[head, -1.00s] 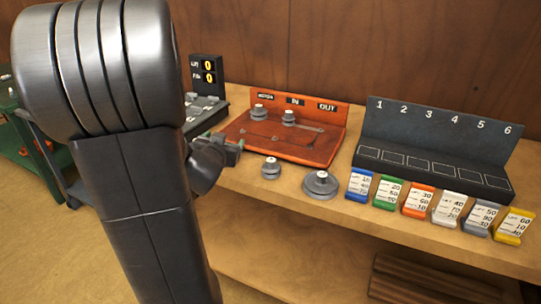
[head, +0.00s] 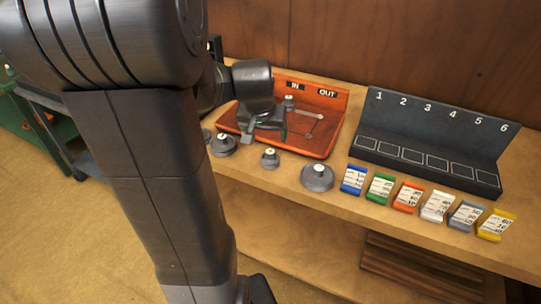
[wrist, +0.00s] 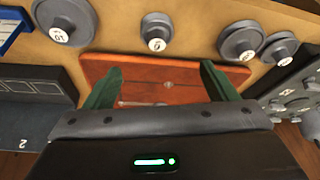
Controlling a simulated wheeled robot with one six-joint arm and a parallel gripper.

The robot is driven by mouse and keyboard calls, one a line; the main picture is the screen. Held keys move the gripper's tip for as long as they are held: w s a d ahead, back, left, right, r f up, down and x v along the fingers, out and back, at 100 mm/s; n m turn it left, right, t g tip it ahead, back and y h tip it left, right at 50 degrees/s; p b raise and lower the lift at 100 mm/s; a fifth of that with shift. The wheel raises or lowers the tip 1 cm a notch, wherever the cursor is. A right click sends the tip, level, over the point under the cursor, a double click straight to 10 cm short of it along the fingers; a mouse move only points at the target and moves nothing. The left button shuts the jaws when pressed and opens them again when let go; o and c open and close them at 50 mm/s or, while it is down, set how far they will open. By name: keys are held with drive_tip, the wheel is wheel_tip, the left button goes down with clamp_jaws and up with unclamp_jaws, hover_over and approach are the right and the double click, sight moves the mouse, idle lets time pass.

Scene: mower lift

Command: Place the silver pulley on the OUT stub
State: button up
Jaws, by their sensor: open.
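Several grey pulleys lie on the wooden bench in front of the orange board (head: 318,140): a large one (head: 317,177), a small one (head: 270,158) and a medium one (head: 223,145), with part of another beside it. I cannot tell by colour which is the silver one. The board's OUT label (head: 327,93) shows, with a thin post (head: 319,117) below it. Another pulley (head: 289,101) sits near the IN label. My gripper (head: 265,130) is open and empty above the board. In the wrist view its green fingers (wrist: 162,85) are apart over bare board (wrist: 150,70).
A black rack (head: 430,140) numbered 1 to 6 stands at the right, its marked squares empty. Several coloured cards (head: 408,197) line the bench's front edge. My arm hides the bench's left part and the board's MOTOR side.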

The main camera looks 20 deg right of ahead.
sight(270, 152)
drive_tip(key=x, duration=0.7)
drive_tip(key=shift+w+f, duration=0.15)
drive_tip(key=shift+f, duration=0.15)
drive_tip(key=shift+s+d+x, duration=0.1)
drive_tip(key=shift+x, duration=1.2)
drive_tip(key=shift+s+d+x, duration=0.1)
drive_tip(key=shift+x, duration=1.2)
drive_tip(key=shift+c, duration=0.5)
